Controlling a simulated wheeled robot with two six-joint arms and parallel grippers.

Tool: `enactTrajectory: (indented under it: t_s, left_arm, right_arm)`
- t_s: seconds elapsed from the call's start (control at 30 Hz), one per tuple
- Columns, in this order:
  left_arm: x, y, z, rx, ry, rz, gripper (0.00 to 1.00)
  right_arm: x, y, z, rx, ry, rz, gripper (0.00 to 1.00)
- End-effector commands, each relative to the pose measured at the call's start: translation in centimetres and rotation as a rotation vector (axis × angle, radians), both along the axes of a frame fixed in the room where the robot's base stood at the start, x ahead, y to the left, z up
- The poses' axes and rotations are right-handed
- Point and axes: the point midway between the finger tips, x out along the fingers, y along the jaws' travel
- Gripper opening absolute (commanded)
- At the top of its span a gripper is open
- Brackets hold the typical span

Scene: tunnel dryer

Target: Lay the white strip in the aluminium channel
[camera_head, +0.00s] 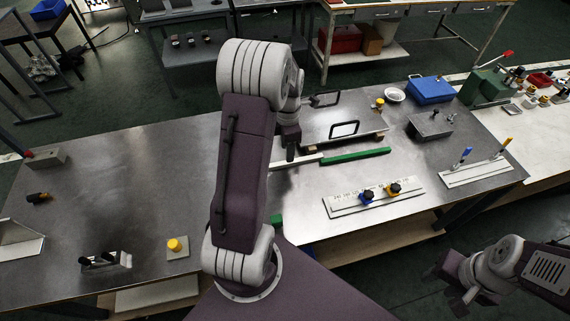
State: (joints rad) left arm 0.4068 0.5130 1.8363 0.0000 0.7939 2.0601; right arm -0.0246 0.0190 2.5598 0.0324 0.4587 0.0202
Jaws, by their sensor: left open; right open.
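A thin white strip (306,160) lies on the steel table, partly behind my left arm. Its right end meets a green bar (356,155), nearly in line with it. My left gripper (291,154) points down over the strip's visible part, open, with nothing seen in it; whether it touches the strip cannot be told. My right gripper (453,284) is open and empty at the lower right, off the table's front edge. I cannot make out the aluminium channel for certain; my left arm hides part of the table.
A ruled fixture (345,208) with blue and yellow knobs lies right of centre. A blue box (430,90) is at the back right. A small green block (277,220) shows beside my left arm.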

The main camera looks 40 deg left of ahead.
Motion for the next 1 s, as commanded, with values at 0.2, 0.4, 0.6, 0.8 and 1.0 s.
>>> enactTrajectory:
  t_s: [0.2, 0.4, 0.6, 0.8, 1.0]
  left_arm:
    - [-0.3, 0.0, -1.6, -0.001, 0.003, 0.000, 0.42]
    - [-0.4, 0.1, -4.9, -0.001, 0.001, -0.001, 0.42]
    - [-0.4, 0.1, -5.4, 0.000, -0.001, -0.001, 0.42]
    - [-0.4, 0.1, -5.4, 0.000, -0.001, -0.001, 0.06]
    - [-0.4, 0.1, -5.4, 0.000, -0.003, -0.001, 0.00]
  right_arm:
    - [0.0, 0.0, 0.0, 0.000, 0.000, 0.000, 0.41]
    - [0.0, 0.0, 0.0, 0.000, 0.000, 0.000, 0.41]
    - [0.0, 0.0, 0.0, 0.000, 0.000, 0.000, 0.41]
    - [0.0, 0.0, 0.0, 0.000, 0.000, 0.000, 0.41]
    - [0.0, 0.0, 0.0, 0.000, 0.000, 0.000, 0.41]
